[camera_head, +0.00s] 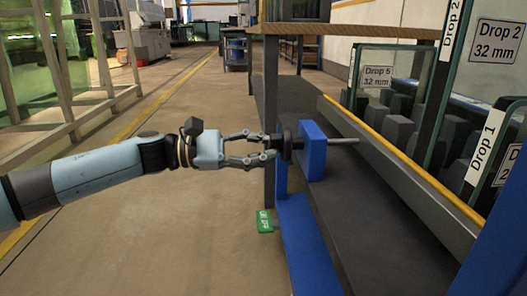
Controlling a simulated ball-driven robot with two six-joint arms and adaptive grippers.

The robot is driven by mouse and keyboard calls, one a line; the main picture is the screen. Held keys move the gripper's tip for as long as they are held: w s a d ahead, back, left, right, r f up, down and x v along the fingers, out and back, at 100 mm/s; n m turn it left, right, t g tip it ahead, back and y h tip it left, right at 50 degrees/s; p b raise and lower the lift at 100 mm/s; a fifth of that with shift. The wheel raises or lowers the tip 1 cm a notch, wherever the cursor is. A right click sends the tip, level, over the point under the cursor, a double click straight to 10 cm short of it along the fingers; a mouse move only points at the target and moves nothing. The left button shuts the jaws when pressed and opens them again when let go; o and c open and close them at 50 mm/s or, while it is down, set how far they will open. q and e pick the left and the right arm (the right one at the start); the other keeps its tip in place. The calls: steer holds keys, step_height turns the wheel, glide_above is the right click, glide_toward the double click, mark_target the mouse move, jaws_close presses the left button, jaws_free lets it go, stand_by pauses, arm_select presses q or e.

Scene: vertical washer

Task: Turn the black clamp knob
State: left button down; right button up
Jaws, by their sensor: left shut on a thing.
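The black clamp knob (287,146) sits on the left side of a blue block (312,150), at the left edge of a dark bench. A grey rod (343,141) sticks out of the block's right side. My left gripper (270,147) reaches in from the left, level with the knob. Its fingers are closed around the knob's left part, which they partly hide. My right gripper is not in view.
A yellow-edged rail (395,164) runs along the bench, with labelled glass panels (378,78) behind it. A wooden shelf edge (345,31) is above. A green tag (264,221) is below the knob.

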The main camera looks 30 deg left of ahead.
arm_select(q)
steer(key=m, duration=0.2)
steer(key=shift+w+a+m, duration=0.1)
steer(key=shift+m, duration=0.2)
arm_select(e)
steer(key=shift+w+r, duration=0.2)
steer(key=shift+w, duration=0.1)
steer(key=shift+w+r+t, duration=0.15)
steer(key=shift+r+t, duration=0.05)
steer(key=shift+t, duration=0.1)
arm_select(q)
steer(key=c, duration=1.3)
jaws_free()
steer(key=shift+r, duration=0.15)
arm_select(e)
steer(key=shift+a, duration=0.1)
arm_select(q)
steer(key=shift+a, duration=0.15)
steer(key=v, duration=0.7)
steer(key=shift+a, duration=0.1)
